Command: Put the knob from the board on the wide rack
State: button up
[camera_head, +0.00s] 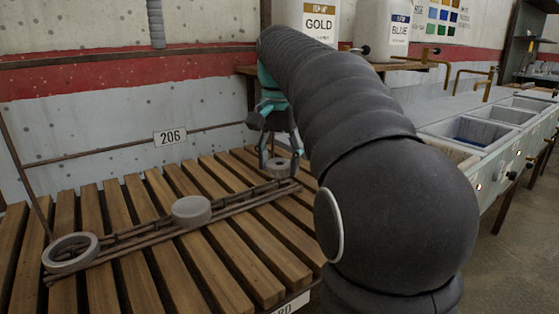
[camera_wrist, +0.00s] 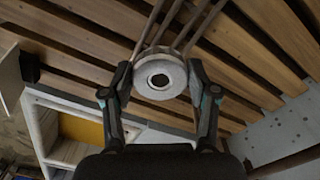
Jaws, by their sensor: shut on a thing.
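My gripper (camera_head: 281,150) is shut on a small grey round knob (camera_head: 279,171) at the far right end of a narrow rail of dark rods (camera_head: 240,203). In the wrist view my gripper (camera_wrist: 160,78) has one finger on each side of the knob (camera_wrist: 160,94), which shows a pale face with a dark centre hole. The knob is over or at the rods; I cannot tell whether it touches them. The rail lies on a slatted wooden surface (camera_head: 160,277). I cannot tell which of these is the board or the wide rack.
A grey disc (camera_head: 191,211) sits midway along the rail and a grey open ring (camera_head: 70,253) at its near left end. A wall with a 206 sign (camera_head: 170,136) stands behind. Grey bins (camera_head: 485,131) stand at the right. Bare slats lie on both sides of the rail.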

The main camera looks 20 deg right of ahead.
jog(key=shift+f+b, duration=0.7)
jog(key=shift+f, duration=0.8)
jog(key=o, duration=1.3)
jog(key=shift+r, duration=3.75)
